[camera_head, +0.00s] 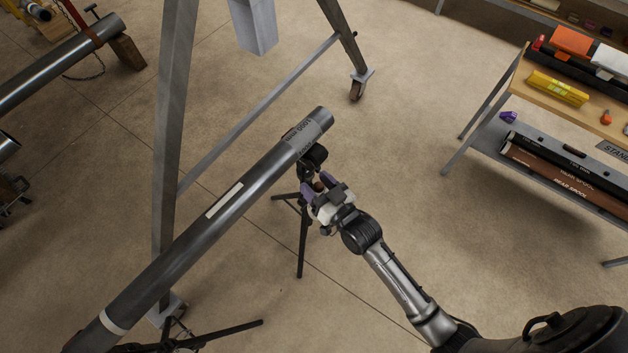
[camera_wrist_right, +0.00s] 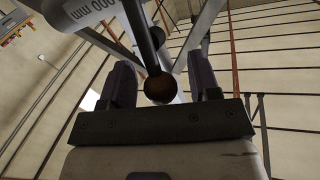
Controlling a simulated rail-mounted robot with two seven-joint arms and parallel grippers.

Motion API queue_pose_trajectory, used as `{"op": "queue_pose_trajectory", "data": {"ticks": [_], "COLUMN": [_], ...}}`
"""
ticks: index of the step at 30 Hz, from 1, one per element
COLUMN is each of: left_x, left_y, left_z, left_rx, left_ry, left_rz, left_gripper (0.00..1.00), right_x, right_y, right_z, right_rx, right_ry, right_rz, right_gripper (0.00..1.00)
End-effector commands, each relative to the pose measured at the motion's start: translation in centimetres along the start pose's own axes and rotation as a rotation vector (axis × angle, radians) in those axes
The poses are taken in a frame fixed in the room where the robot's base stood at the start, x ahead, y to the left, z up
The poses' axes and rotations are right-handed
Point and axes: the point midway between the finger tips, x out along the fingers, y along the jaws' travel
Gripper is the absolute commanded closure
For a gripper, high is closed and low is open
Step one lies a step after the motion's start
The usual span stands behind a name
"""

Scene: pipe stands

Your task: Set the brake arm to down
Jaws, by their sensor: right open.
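The brake arm (camera_wrist_right: 150,42) looks like a dark rod ending in a brown ball knob (camera_wrist_right: 160,87). In the wrist view the knob sits between the fingers of my right gripper (camera_wrist_right: 161,78), with gaps showing on both sides. In the head view my open right gripper (camera_head: 317,182) is at the head of the pipe stand (camera_head: 303,238), and the brown knob shows between its purple fingers. Most of the brake arm is hidden there. The long grey pipe (camera_head: 240,190) lies across the stand just above the gripper. My left gripper is not in view.
A steel A-frame (camera_head: 174,130) on casters stands behind the pipe. A second tripod (camera_head: 215,337) is at the bottom left. A shelf rack (camera_head: 482,150) with tools and tubes is at the right. The floor between stand and rack is clear.

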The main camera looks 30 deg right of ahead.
Motion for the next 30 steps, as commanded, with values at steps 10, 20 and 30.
{"op": "queue_pose_trajectory", "data": {"ticks": [10, 20, 30], "left_x": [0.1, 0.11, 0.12], "left_y": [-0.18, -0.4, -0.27], "left_z": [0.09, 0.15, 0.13], "left_rx": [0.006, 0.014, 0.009], "left_ry": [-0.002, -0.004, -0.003], "left_rz": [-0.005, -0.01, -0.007], "left_gripper": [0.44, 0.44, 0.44], "right_x": [1.1, 1.07, 1.05], "right_y": [-0.03, -0.02, -0.02], "right_z": [-0.01, -0.01, -0.01], "right_rx": [0.001, 0.0, 0.0], "right_ry": [0.0, 0.0, 0.0], "right_rz": [0.0, 0.0, 0.0], "right_gripper": [0.44, 0.59, 0.92]}}
